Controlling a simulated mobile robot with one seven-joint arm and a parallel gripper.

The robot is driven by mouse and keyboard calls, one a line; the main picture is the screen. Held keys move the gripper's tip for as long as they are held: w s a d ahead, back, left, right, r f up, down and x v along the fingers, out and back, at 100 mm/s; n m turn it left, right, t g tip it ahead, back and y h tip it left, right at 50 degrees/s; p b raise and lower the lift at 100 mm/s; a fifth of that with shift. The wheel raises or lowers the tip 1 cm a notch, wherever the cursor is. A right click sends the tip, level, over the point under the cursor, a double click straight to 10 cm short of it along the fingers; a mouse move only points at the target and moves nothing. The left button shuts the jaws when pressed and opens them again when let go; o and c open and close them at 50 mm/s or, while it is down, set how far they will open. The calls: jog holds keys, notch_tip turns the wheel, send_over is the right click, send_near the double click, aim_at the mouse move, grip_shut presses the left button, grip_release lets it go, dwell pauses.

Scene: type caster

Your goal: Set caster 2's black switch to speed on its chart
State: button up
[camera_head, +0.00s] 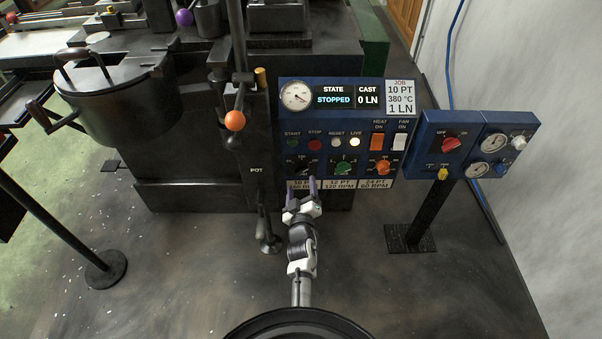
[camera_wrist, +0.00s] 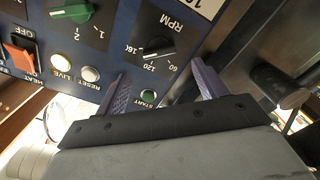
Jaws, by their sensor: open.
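The black switch (camera_head: 300,167) is a rotary knob at the lower left of the blue control panel (camera_head: 347,112). The wrist view shows it (camera_wrist: 158,48) with RPM, 60, 120 and 160 marks; its exact pointing is unclear. The job card (camera_head: 401,97) reads 10 PT, 380 °C, 1 LN. The chart (camera_head: 339,184) along the panel's bottom pairs 12 PT with 120 RPM and 24 PT with 60 RPM; its left plate is partly hidden. My gripper (camera_head: 300,186) is open and empty just below the knob, which shows beyond and between the purple fingertips (camera_wrist: 160,77).
Start (camera_head: 293,143) and stop (camera_head: 315,144) buttons are above. A lever with an orange ball (camera_head: 235,121) stands left. A second blue box (camera_head: 473,143) is at right. The display reads STOPPED.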

aim_at(301, 172)
jog(key=w+b, duration=0.1)
jog(key=w, duration=0.6)
jog(key=shift+b, duration=0.3)
jog(key=shift+c, duration=0.3)
